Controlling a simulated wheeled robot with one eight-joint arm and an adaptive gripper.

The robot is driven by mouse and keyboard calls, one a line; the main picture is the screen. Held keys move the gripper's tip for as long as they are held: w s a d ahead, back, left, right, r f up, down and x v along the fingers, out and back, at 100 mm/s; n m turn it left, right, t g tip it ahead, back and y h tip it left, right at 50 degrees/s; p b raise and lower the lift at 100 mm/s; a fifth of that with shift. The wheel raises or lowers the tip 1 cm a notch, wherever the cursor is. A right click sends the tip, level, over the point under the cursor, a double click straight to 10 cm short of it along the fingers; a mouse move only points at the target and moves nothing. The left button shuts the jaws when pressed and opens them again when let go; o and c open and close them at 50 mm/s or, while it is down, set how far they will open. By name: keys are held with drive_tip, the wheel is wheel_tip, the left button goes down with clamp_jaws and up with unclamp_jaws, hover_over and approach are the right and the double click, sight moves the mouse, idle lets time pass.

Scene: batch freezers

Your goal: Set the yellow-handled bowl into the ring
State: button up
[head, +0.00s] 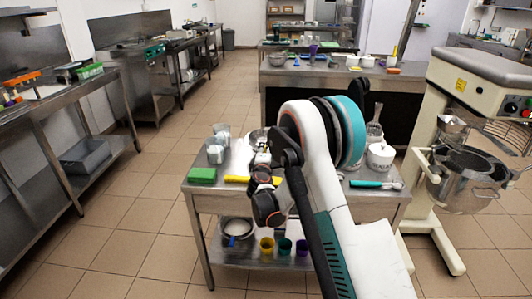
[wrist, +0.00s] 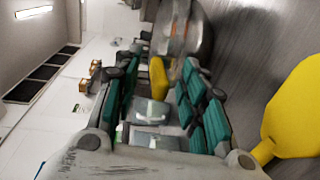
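My gripper (wrist: 160,80) is open, its green-padded fingers apart on either side of a yellow handle (wrist: 158,76). The handle shows in the gap, with no clear contact. A shiny metal bowl (wrist: 190,28) is just beyond it; I take this as the yellow-handled bowl, though the join is unclear. In the head view a metal bowl (head: 258,136) is partly hidden behind my arm on the steel table (head: 208,199). A larger yellow handle (wrist: 295,112) lies near the gripper in the wrist view. I cannot make out the ring for certain.
A green sponge (head: 202,175), clear jars (head: 216,152), a yellow handle (head: 237,179), a teal-handled scoop (head: 376,184) and a white pot (head: 380,156) are on the table. A mixer (head: 470,150) stands at the right. The floor (head: 130,225) at left is clear.

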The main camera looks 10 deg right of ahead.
drive_tip(key=v, duration=1.1)
drive_tip(key=s+d+r+m+g, duration=0.35)
drive_tip(key=s+r, duration=0.25)
drive_tip(key=s, duration=0.2)
drive_tip(key=s+d+r+m+g, duration=0.2)
drive_tip(key=s+d+r+m, duration=0.1)
drive_tip(key=s+r+m, duration=0.4)
drive_tip(key=s+a+f+m+g+y, duration=0.1)
drive_tip(key=s+a+m+y, duration=0.1)
drive_tip(key=s, duration=1.1)
drive_tip(key=s+a+f+m+g+y, duration=0.1)
drive_tip(key=s+a+m+g+y, duration=0.1)
drive_tip(key=s, duration=1.1)
drive_tip(key=shift+s+a+f+y, duration=0.2)
drive_tip(key=shift+s+a+y, duration=0.1)
drive_tip(key=shift+y, duration=0.3)
drive_tip(key=shift+c, duration=0.5)
